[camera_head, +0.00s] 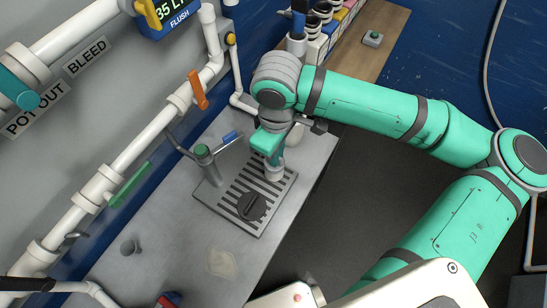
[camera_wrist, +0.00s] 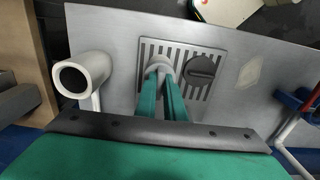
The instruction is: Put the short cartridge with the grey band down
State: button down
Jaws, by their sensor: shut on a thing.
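My gripper (camera_head: 272,160) points down over the slotted drain plate (camera_head: 219,193) on the grey bench. Its green fingers (camera_wrist: 163,82) are shut on a short pale cartridge (camera_head: 274,173), which looks upright at the plate's far right part. In the wrist view only the cartridge's pale top (camera_wrist: 160,67) shows between the fingertips. Its grey band cannot be made out clearly. I cannot tell whether its bottom touches the plate. A dark round cap with a slot (camera_head: 252,206) lies on the plate beside it; it also shows in the wrist view (camera_wrist: 202,70).
A green-topped tap (camera_head: 203,153) stands at the plate's left edge. An open white pipe end (camera_wrist: 82,74) is left of my fingers in the wrist view. A small grey cup (camera_head: 130,246) and a pale patch (camera_head: 222,263) are on the near bench. The bench's right edge drops to dark floor.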

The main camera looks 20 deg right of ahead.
jog(key=shift+w+a+f, duration=0.1)
jog(key=shift+w+f, duration=0.1)
jog(key=shift+f, duration=0.1)
jog(key=shift+w+f, duration=0.25)
jog(key=shift+f, duration=1.5)
jog(key=shift+f, duration=0.2)
jog(key=c, duration=1.8)
grip_release()
jog(key=shift+c, duration=0.2)
notch_tip(320, 180, up, 12)
jog(key=shift+r, duration=0.2)
